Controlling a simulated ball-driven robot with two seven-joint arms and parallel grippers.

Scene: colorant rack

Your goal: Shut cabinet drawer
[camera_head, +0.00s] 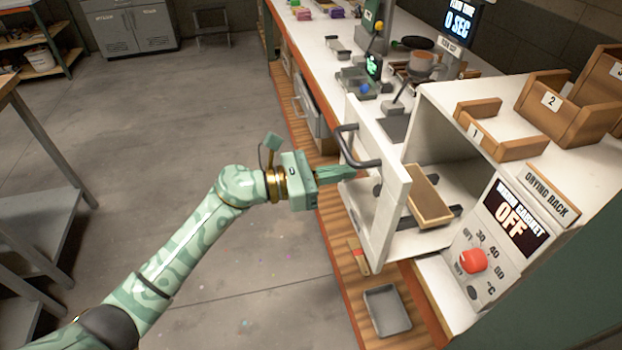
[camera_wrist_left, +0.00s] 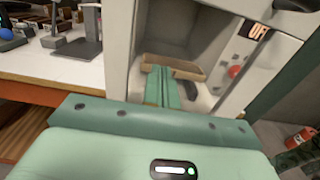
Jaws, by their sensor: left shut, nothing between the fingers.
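The cabinet (camera_head: 465,110) is a white box on the bench, with a sign reading OFF. Its drawer (camera_head: 385,205) is pulled out to the left, with a tall white front panel and a dark bar handle (camera_head: 358,147) on the outer face. A wood-framed tray (camera_head: 428,196) lies inside behind the panel; it also shows in the left wrist view (camera_wrist_left: 186,71). My left gripper (camera_head: 350,172) is shut and empty, its fingertips close to the panel's outer side just below the handle. I cannot tell whether they touch. The fingers also show in the left wrist view (camera_wrist_left: 161,75). My right gripper is not in view.
A red knob (camera_head: 473,261) is on the cabinet's control face. Wooden bins (camera_head: 560,105) stand on top. A grey tray (camera_head: 387,310) and a small red-and-wood tool (camera_head: 358,257) lie near the bench's front edge. The floor to the left is open.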

